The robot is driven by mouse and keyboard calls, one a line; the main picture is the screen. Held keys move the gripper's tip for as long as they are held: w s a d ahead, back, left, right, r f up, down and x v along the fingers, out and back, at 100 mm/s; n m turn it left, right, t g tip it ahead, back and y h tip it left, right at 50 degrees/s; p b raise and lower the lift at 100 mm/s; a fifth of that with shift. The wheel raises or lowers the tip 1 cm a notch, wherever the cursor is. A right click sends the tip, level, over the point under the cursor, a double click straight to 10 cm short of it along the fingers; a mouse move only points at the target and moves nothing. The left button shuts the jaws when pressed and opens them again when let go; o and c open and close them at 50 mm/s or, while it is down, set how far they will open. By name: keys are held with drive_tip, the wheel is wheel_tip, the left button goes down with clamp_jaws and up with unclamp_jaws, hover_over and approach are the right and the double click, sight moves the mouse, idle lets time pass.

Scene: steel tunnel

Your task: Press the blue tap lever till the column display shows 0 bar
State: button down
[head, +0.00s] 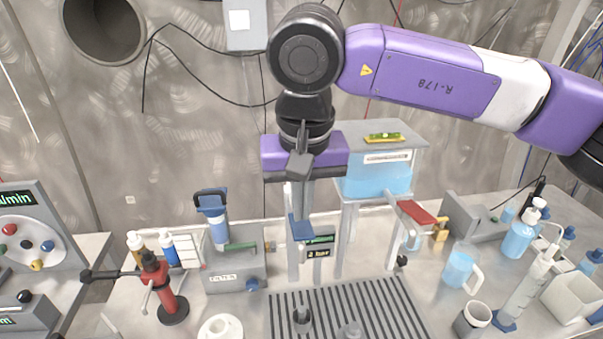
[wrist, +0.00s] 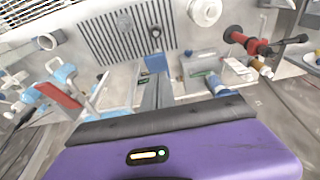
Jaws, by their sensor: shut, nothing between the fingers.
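The blue tap lever (head: 301,228) is a small blue plate at the front of the stand, beside the column display (head: 319,252). The display's small text seems to read 2 bar. My gripper (head: 300,208) is shut and empty, pointing down at the lever from above. In the wrist view the shut fingers (wrist: 157,78) end at the blue lever (wrist: 156,63); I cannot tell whether they touch it. The fingers partly blend with the stand's pale posts in the head view.
A blue-liquid tank (head: 375,180) stands behind, right of the gripper, with a red lever (head: 416,212) to its right. A slatted drain grate (head: 350,310) lies in front. A grey block with bottles (head: 232,270) and a red stand (head: 168,300) are left.

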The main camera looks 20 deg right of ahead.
drive_tip(key=shift+s+f, duration=0.2)
drive_tip(key=shift+f, duration=0.5)
